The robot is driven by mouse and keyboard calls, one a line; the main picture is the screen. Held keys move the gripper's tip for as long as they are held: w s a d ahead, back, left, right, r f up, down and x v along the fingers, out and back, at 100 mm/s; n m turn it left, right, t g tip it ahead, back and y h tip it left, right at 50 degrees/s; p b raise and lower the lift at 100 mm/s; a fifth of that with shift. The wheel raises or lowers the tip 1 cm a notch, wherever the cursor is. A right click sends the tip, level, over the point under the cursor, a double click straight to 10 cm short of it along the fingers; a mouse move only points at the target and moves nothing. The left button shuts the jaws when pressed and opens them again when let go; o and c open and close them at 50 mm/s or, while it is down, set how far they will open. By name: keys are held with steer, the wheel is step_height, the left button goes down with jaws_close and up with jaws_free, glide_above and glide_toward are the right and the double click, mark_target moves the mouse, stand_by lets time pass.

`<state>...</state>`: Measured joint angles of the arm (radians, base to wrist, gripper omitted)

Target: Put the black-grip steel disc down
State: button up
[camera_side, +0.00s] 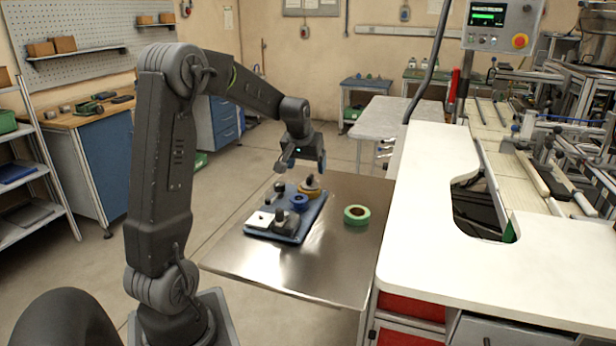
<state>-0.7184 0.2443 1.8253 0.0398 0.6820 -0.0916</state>
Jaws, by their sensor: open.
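My gripper (302,167) is open, pointing down above the back of the blue tray (318,212). Nothing shows between its fingers. Below it, a yellow-tan reel (311,191) stands at the tray's back right, with a dark knob-like piece (310,180) at its top. That may be the black-grip steel disc; its metal part is too small to make out. Other small dark-topped pieces stand on the tray, one at the back left (279,187) and a grey one at the front (284,230). The gripper appears apart from all of them.
A blue reel (299,202) and a pale square block (259,220) are also on the tray. A green tape reel (356,214) lies on the steel table (300,274) to the right. The table's front is clear. A white counter (430,240) borders it at right.

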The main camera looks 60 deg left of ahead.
steer(key=s+d+r+m, duration=0.2)
steer(key=s+d+r, duration=0.1)
steer(key=d+r, duration=0.65)
steer(key=s+d+f+m+t+h, duration=0.1)
steer(key=s+d+f+m, duration=0.1)
steer(key=s+d, duration=0.5)
steer(key=s+d+f+m+t+h, duration=0.1)
steer(key=s+d+m, duration=0.4)
steer(key=d, duration=1)
steer(key=shift+s+d+f+h, duration=0.35)
steer(key=shift+s+h, duration=0.25)
steer(key=shift+s, duration=0.65)
